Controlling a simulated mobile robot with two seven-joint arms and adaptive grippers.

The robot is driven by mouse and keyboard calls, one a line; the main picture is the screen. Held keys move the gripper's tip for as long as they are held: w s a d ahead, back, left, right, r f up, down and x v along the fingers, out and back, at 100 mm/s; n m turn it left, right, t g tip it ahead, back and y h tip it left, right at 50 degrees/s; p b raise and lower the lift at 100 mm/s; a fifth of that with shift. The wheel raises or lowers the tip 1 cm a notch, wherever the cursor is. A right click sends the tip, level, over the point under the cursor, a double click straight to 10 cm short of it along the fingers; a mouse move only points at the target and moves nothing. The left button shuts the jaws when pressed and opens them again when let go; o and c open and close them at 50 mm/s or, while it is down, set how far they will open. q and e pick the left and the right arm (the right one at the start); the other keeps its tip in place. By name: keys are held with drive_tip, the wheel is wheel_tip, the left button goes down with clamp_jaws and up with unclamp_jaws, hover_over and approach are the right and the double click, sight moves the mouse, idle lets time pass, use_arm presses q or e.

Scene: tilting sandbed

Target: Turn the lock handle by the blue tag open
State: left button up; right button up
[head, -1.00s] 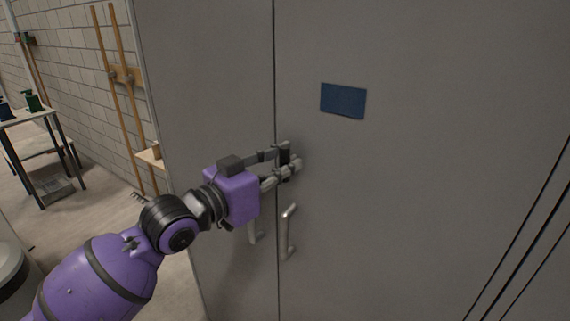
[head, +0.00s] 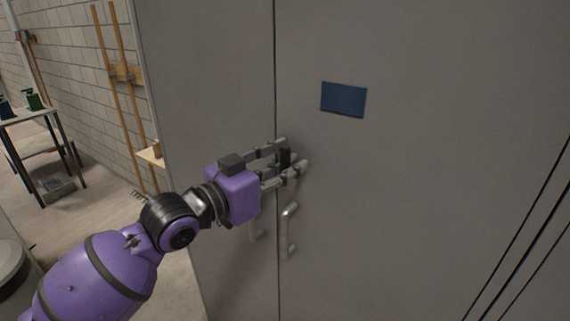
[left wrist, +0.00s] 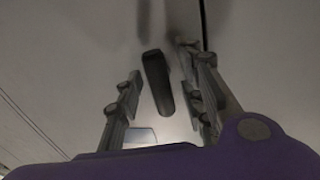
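A dark lock handle (head: 285,157) sits on the grey cabinet door, below and left of the blue tag (head: 343,100). It shows as a black bar, roughly upright and slightly tilted, in the left wrist view (left wrist: 158,80). My left gripper (head: 292,153) is at the handle, its fingers apart on either side of it. In the left wrist view the gripper (left wrist: 163,92) shows gaps between the bar and both fingers. The fingers partly cover the handle in the head view. My right gripper is not in view.
A silver pull handle (head: 289,231) is on the same door just below the gripper. Another pull handle (head: 256,228) on the left door is partly behind my gripper. A table (head: 30,117) stands far left by the brick wall.

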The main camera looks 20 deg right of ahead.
use_arm(q)
drive_tip(key=shift+a, duration=0.1)
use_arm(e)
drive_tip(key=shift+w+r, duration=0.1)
use_arm(q)
drive_tip(key=v, duration=1.2)
drive_tip(key=shift+w, duration=0.1)
